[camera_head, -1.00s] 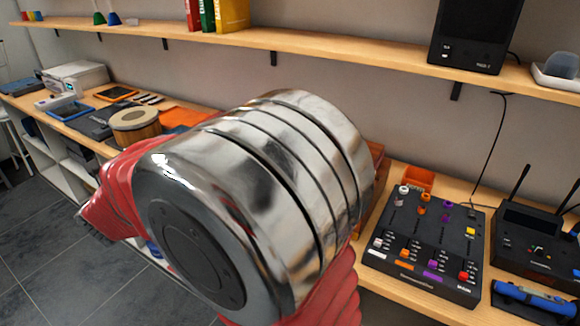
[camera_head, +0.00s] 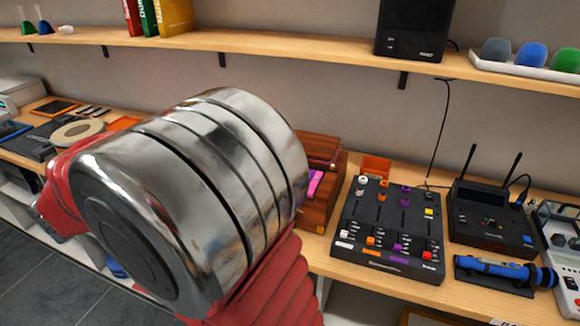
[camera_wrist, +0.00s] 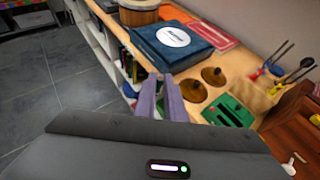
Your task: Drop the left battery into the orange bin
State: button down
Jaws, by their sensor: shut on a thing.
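A small open orange bin (camera_head: 375,166) stands against the wall behind the black slider panel in the head view. My gripper (camera_wrist: 165,82) shows in the wrist view as two pale purple fingers close together, pointing away over the shelf's edge. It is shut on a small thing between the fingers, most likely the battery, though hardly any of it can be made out. My arm hides the gripper in the head view. No other battery can be told for sure in either view.
The black slider panel (camera_head: 388,228) stands in front of the bin, and a brown wooden box (camera_head: 322,190) to its left. A router with antennas (camera_head: 490,213) and a blue torch (camera_head: 505,270) lie right. A wall shelf (camera_head: 300,58) runs above. The wrist view shows a blue box (camera_wrist: 150,47).

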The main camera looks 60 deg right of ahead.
jog(key=s+d+r+m+g+h, duration=0.2)
jog(key=s+d+m+g, duration=0.15)
jog(key=d, duration=0.95)
jog(key=s+d+r+m+g+h, duration=0.25)
jog(key=s+d+m, duration=0.2)
jog(key=d, duration=0.85)
jog(key=s+d+r+m+g+h, duration=0.2)
jog(key=s+d+m+g, duration=0.15)
jog(key=d, duration=0.85)
jog(key=s+d+m+g, duration=0.1)
jog(key=s+d, duration=0.4)
jog(key=s+d+f+m+g, duration=0.1)
jog(key=s+d, duration=0.4)
jog(key=d, duration=0.1)
jog(key=s+d+f+m+g, duration=0.1)
jog(key=s+d+g, duration=0.1)
jog(key=s+d, duration=0.4)
jog(key=shift+d+f+y, duration=0.1)
jog(key=shift+f+y, duration=0.05)
jog(key=shift+y, duration=0.2)
jog(key=s+d+f+m+g, duration=0.1)
jog(key=s+d, duration=0.4)
jog(key=s, duration=0.5)
jog(key=s+d+f+m+g+y, duration=0.1)
jog(key=s+d+f+m+g, duration=0.1)
jog(key=s+d, duration=0.4)
jog(key=s, duration=0.4)
jog(key=shift+d, duration=0.25)
jog(key=shift+f, duration=0.1)
jog(key=shift+f, duration=2.95)
